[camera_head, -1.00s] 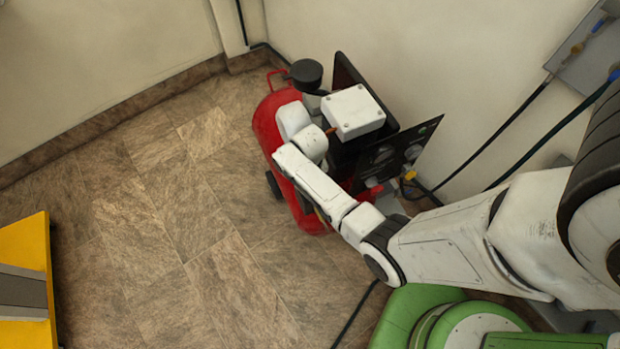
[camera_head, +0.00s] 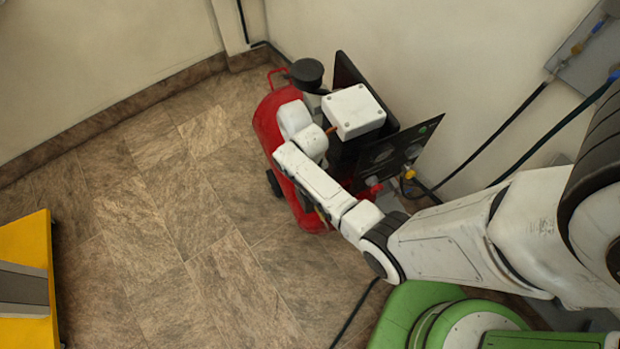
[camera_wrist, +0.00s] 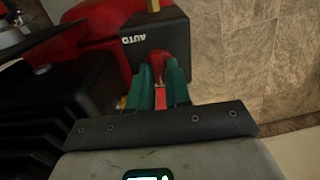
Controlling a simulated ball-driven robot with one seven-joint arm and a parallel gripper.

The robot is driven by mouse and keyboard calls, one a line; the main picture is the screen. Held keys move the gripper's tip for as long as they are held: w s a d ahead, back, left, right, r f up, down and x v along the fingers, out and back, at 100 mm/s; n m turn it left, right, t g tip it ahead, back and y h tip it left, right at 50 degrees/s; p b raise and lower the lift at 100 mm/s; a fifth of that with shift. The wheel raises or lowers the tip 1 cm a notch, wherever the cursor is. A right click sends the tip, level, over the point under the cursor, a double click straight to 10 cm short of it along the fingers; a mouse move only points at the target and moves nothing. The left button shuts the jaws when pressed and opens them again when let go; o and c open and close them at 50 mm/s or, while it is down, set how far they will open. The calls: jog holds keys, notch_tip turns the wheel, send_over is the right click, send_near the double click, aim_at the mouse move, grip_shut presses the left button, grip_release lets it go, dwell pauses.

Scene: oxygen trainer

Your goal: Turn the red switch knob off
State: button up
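The red switch knob (camera_wrist: 158,68) shows in the wrist view on a dark box (camera_wrist: 151,40) marked "AUTO". My gripper (camera_wrist: 161,76) has its two teal fingers on either side of the knob. The fingers look closed against its sides, with red showing in the narrow space between them. In the head view, my white arm reaches down over the red tank machine (camera_head: 268,125). My wrist and arm hide the knob and the fingertips there.
A dark panel (camera_head: 412,150) stands right beside my forearm, with hoses near it. A black round cap (camera_head: 306,72) rises from the machine. Walls close in behind and to the right. The tiled floor (camera_head: 190,210) on the left is clear up to a yellow object (camera_head: 28,270).

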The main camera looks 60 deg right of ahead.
jog(key=o, duration=0.3)
jog(key=shift+o, duration=0.2)
notch_tip(320, 180, up, 11)
jog(key=p, duration=0.1)
dwell(0.3)
jog(key=shift+f, duration=0.15)
dwell(0.4)
